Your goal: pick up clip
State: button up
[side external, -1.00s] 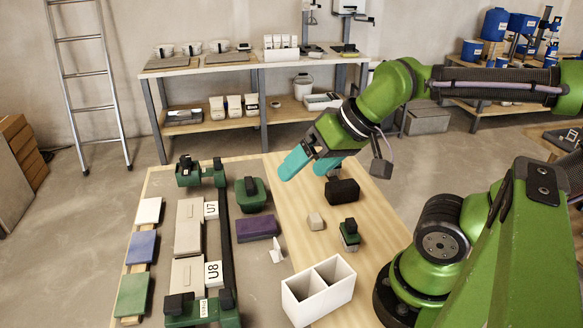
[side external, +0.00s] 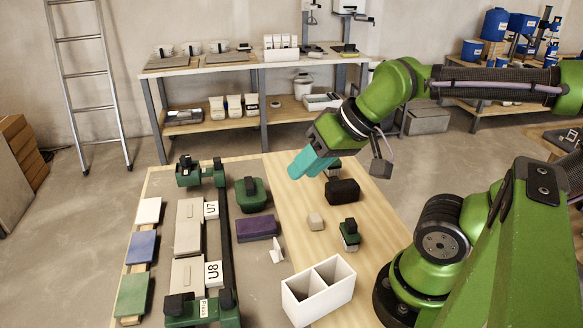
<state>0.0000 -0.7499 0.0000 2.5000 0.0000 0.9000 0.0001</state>
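A small white upright piece that looks like the clip (side external: 277,251) stands on the grey part of the table, left of the white two-compartment box (side external: 318,308). My gripper (side external: 301,170), with teal fingers, hangs above the far part of the table, well above and behind the white piece and apart from it. Its fingers lie close together and look shut, with nothing visible between them. Two light tiles (side external: 188,226) lie in the green-ended frame, beside labels U7 (side external: 211,210) and U8 (side external: 213,274).
A purple block (side external: 256,228) and a green-and-black tool (side external: 250,194) lie near the white piece. A small beige block (side external: 315,222), a black block (side external: 342,191) and a green-black item (side external: 349,235) sit on the wooden part. Coloured tiles (side external: 141,247) line the left edge.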

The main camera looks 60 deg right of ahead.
jog(key=m+g+h, duration=0.2)
jog(key=m+g, duration=0.1)
jog(key=g, duration=0.4)
send_over(277, 244)
notch_tip(277, 244, down, 7)
jog(key=shift+m, duration=0.3)
jog(key=f, duration=1.1)
jog(key=shift+w+a, duration=0.1)
jog(key=shift+w, duration=0.2)
jog(key=shift+s+f, duration=0.2)
jog(key=shift+f, duration=1.2)
jog(key=shift+s+f, duration=0.15)
jog(key=shift+f, duration=1.2)
jog(key=shift+c, duration=0.4)
grip_shut()
